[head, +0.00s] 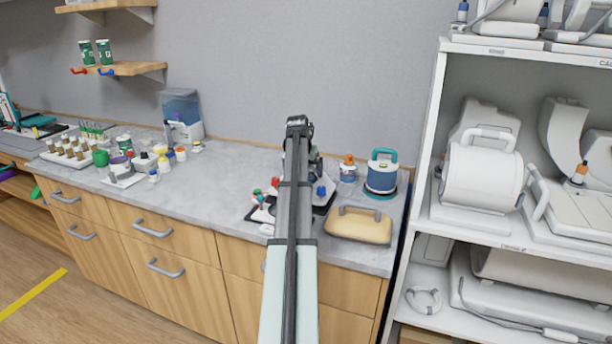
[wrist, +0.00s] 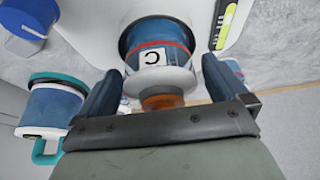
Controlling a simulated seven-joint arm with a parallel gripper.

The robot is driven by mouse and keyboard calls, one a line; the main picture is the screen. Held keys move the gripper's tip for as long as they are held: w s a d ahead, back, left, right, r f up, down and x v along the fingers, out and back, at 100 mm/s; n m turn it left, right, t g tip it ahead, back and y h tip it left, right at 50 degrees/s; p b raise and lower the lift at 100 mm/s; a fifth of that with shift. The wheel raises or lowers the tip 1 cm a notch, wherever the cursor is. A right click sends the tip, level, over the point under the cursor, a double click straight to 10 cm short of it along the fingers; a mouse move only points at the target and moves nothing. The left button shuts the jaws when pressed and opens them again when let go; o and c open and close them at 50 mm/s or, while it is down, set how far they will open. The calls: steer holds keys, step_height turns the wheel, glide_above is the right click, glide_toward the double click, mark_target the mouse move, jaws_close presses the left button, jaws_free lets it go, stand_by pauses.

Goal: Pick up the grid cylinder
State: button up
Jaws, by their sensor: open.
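No label reading "grid cylinder" is legible. In the wrist view a blue and white cylinder (wrist: 155,42) with a red band, a "C" label and an orange cap (wrist: 162,101) shows between the fingers of my gripper (wrist: 160,80). The fingers are spread, with a visible gap to each side of it; I cannot tell how far down they reach. It resembles the orange-capped bottle (head: 348,170) at the back of the counter in the head view. There my arm hides the gripper. A blue canister with a teal handle (head: 382,174) stands right of that bottle and shows left in the wrist view (wrist: 52,108).
A tan case (head: 359,225) lies at the counter's front right. A dark tray (head: 325,205) with small items is partly behind my arm. A blue-topped item (wrist: 30,18) is near the cylinder. A white shelf unit (head: 429,165) stands at the right.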

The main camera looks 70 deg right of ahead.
steer(key=c, duration=1.1)
steer(key=shift+c, duration=1)
steer(key=shift+r, duration=0.1)
